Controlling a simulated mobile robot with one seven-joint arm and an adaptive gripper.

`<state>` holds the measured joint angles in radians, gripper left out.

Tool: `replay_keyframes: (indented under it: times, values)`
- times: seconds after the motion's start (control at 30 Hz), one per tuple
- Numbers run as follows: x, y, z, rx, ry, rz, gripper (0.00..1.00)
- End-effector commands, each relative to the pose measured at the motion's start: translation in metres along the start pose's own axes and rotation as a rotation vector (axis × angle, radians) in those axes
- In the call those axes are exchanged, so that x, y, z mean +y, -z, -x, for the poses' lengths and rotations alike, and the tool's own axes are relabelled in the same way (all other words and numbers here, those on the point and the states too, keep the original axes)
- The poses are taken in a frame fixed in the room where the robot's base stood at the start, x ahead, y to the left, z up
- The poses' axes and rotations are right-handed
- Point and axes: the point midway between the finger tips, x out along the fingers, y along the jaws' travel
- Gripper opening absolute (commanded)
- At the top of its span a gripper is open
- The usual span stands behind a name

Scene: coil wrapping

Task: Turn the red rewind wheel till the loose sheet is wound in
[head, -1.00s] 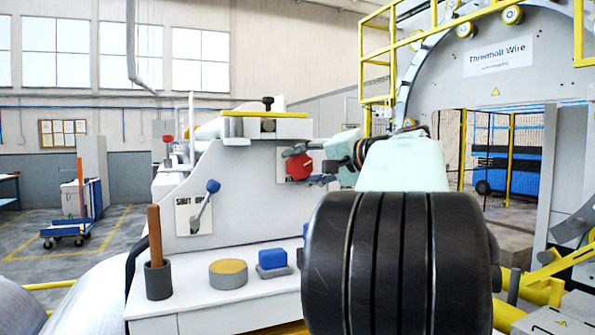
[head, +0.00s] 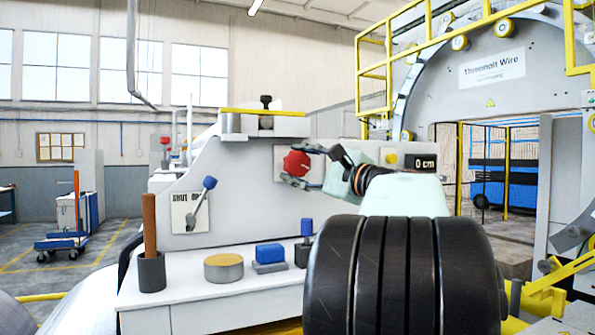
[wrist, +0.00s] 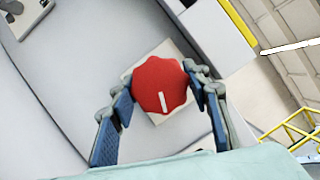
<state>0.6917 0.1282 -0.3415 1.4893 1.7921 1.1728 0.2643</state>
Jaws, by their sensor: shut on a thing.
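The red rewind wheel (head: 297,164) sits on a pale plate on the grey machine's front. In the wrist view the scalloped wheel (wrist: 160,84) shows a white mark on its lower part. My gripper (head: 312,167) reaches it from the right and is shut on it. In the wrist view the fingers of my gripper (wrist: 158,90) lie on either side of the wheel. A small display (head: 421,162) right of the wheel reads "0 cm". I cannot pick out the loose sheet in these views.
A blue-knobbed lever (head: 201,203) stands on a plate left of the wheel. The white ledge (head: 200,288) below holds a grey cup (head: 151,273) with a brown stick, a yellow-topped disc (head: 223,267) and a blue block (head: 270,253). Yellow railing (head: 372,70) is at the right.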

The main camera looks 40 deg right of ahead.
Motion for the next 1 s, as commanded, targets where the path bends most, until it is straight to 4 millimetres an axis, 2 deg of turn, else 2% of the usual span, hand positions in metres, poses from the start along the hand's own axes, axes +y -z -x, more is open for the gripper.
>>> replay_keyframes:
  times: [0.3,0.8,0.83,1.0]
  values:
    - [-0.0007,-0.0006,-0.0001,0.000,0.044,-0.099,0.19]
    - [-0.0016,-0.0012,-0.0003,-0.001,0.051,-0.116,0.19]
    - [-0.0016,-0.0012,-0.0003,-0.001,0.051,-0.116,0.45]
    - [-0.0011,-0.0009,-0.0003,-0.001,0.050,-0.116,0.61]
